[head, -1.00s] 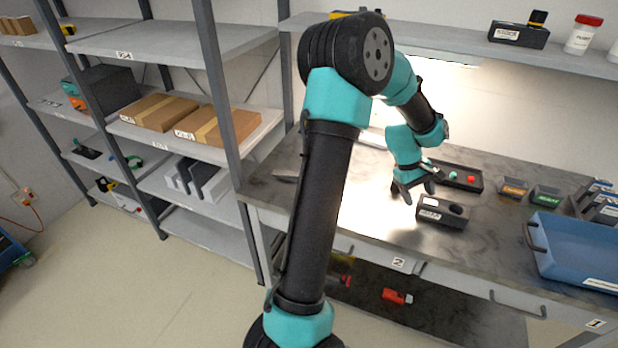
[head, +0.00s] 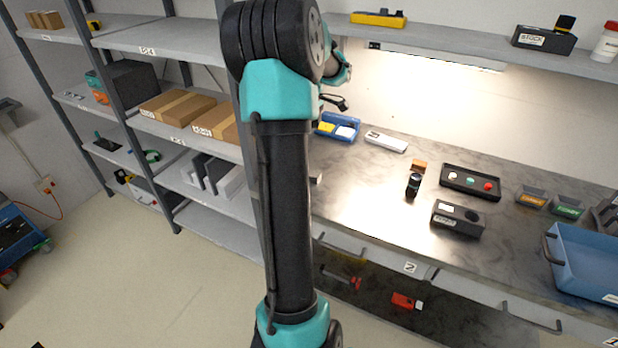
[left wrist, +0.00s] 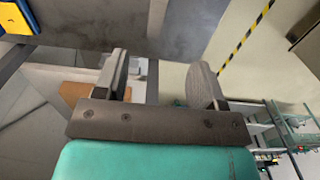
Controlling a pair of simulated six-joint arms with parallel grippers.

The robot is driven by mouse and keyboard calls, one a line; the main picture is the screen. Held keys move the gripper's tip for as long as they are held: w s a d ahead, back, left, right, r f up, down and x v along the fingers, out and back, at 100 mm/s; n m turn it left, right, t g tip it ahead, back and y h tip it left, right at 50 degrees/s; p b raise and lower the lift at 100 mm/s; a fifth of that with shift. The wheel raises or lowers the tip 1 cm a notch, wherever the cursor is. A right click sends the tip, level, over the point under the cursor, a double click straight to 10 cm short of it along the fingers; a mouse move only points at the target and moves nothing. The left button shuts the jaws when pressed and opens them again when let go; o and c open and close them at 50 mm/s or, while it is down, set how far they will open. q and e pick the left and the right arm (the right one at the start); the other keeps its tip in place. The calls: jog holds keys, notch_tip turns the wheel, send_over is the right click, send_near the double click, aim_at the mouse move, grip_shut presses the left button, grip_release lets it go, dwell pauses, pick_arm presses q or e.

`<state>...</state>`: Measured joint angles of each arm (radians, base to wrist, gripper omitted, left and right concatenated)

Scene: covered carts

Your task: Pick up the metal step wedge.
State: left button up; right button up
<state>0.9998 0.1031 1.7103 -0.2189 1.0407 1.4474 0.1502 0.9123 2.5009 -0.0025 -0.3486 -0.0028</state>
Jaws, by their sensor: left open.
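I cannot pick out the metal step wedge with certainty. A small pale grey metallic piece (head: 316,180) shows at the left end of the bench, mostly hidden behind my left arm; it may be the wedge, but its shape is unclear. My left gripper (left wrist: 162,65) is open and empty in the left wrist view, its two fingers well apart. In the head view only a dark part of the left gripper (head: 336,102) shows beside the arm, above the back left of the bench. My right gripper is not in view.
Shelves (head: 190,40) stand left. The bench's front middle is clear.

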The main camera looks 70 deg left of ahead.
pick_arm(q)
notch_tip(320, 180, down, 12)
jog(key=shift+f, duration=0.1)
dwell(0.5)
jog(key=shift+w+d+f, duration=0.1)
jog(key=shift+w+f, duration=0.05)
jog(key=shift+f, duration=2.5)
jog(key=c, duration=1.1)
jog(key=shift+r, duration=0.1)
